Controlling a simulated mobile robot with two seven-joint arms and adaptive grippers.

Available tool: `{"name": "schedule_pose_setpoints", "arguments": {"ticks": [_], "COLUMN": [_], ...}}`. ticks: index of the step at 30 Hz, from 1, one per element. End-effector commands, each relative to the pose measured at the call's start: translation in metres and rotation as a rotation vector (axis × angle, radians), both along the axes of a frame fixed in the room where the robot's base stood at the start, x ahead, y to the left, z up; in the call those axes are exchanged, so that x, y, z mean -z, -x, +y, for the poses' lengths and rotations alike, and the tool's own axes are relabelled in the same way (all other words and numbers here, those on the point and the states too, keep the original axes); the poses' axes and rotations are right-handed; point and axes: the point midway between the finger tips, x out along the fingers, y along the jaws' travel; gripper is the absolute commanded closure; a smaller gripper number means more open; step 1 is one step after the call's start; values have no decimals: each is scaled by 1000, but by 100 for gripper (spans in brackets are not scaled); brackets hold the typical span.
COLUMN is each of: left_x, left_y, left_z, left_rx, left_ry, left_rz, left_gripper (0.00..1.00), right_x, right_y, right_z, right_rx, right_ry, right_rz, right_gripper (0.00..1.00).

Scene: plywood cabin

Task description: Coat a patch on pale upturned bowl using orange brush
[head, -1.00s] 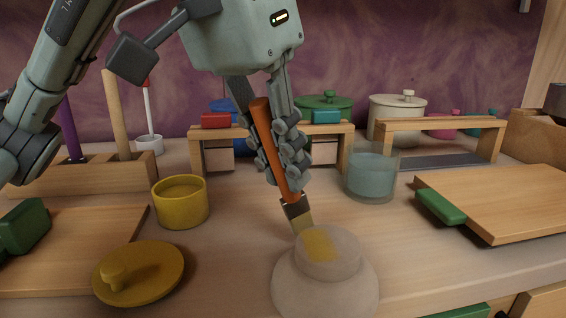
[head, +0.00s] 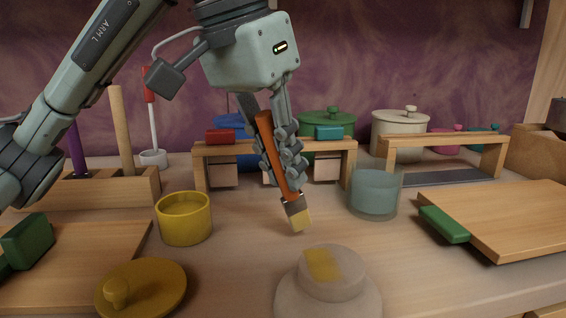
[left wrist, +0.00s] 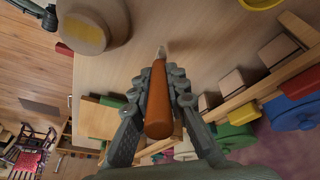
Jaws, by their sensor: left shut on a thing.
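My left gripper (head: 280,165) is shut on the orange handle of the brush (head: 272,145). The brush points down and slightly right, and its pale yellow-tipped bristles are in the air behind and above the bowl, apart from it. The pale upturned bowl (head: 350,300) stands at the front of the table. A yellow patch (head: 322,265) lies on its raised top. In the left wrist view the brush handle (left wrist: 159,100) sits between my fingers, and the bowl (left wrist: 110,22) with its patch is at the upper left. My right gripper is not in view.
A yellow pot (head: 184,220) stands left of the brush, with a yellow lid (head: 142,290) in front. A translucent glass (head: 374,195) stands to the right. Cutting boards lie at left and right (head: 510,215). Wooden racks (head: 200,170) and lidded pots stand behind.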

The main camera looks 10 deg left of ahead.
Motion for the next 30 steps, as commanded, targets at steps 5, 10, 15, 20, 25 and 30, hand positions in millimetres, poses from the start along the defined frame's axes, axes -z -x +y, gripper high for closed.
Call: {"name": "schedule_pose_setpoints", "arguments": {"ticks": [5, 10, 15, 20, 25, 30], "left_x": [-6, -23, -40, -56, -61, -60], "left_y": [0, 0, 0, 0, 0, 0], "left_z": [0, 0, 0, 0, 0, 0], "left_rx": [0, 0, 0, 0, 1, 0], "left_ry": [1, 1, 1, 0, 0, 0], "left_rz": [-1, -1, -1, 0, 0, 0], "left_gripper": [100, 100, 100, 100, 100, 100], "right_x": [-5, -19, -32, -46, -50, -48], "right_y": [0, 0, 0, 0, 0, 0], "right_z": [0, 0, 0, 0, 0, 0], "right_rx": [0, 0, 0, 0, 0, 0], "right_ry": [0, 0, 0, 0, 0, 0], "right_rz": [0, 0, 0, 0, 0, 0], "right_gripper": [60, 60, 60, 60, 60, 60]}}
